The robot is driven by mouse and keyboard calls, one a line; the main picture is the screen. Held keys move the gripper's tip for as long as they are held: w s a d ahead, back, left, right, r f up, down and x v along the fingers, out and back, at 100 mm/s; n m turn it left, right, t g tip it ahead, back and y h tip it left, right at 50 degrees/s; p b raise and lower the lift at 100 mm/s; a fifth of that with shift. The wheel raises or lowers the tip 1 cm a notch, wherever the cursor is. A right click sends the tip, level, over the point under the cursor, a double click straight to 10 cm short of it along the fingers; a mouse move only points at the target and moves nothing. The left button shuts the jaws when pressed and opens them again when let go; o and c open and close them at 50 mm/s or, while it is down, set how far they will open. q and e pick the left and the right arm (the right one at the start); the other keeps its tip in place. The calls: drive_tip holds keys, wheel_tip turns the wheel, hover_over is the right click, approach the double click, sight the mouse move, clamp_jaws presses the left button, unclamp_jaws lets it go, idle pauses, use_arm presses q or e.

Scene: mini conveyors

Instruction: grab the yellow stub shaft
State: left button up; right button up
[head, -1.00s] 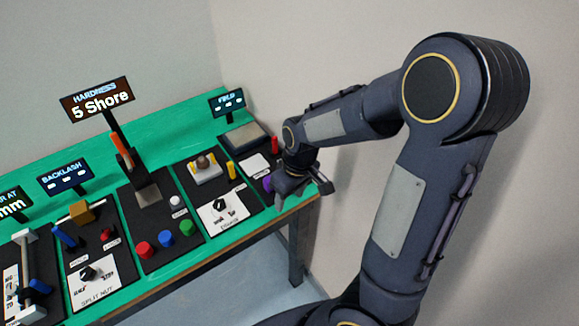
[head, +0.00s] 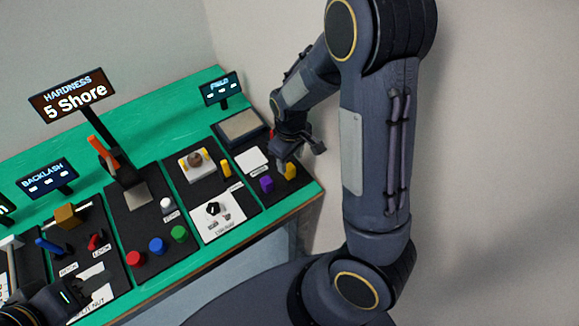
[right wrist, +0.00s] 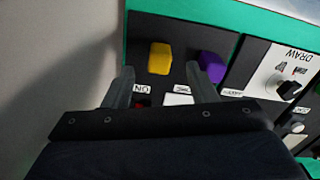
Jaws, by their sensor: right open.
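A yellow block-like stub (head: 290,171) stands near the right front corner of the bench, beside a purple stub (head: 266,184). In the right wrist view the yellow stub (right wrist: 160,58) lies ahead of and between the fingertips, and the purple stub (right wrist: 211,67) is ahead of the right-hand finger. My right gripper (head: 299,154) is open and empty, close behind the yellow stub in the head view; its fingers also show in the wrist view (right wrist: 162,84). A second, slimmer yellow piece (head: 226,168) stands on the neighbouring panel. My left gripper (head: 50,302) is partly in view at lower left; its jaws are unclear.
A white plate (head: 252,159) and a grey pad (head: 240,126) lie on the right-hand panel. A black knob (head: 212,208) is on a white card to the left. Red, blue and green (head: 179,233) knobs stand further left. The bench's right edge is close.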

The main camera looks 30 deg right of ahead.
sight(290, 167)
drive_tip(key=f+p, duration=0.1)
drive_tip(key=f, duration=0.4)
drive_tip(key=shift+w+f, duration=0.15)
drive_tip(key=shift+w, duration=0.05)
drive_tip(key=shift+c, duration=0.3)
drive_tip(key=c, duration=1)
drive_tip(key=shift+c, duration=0.2)
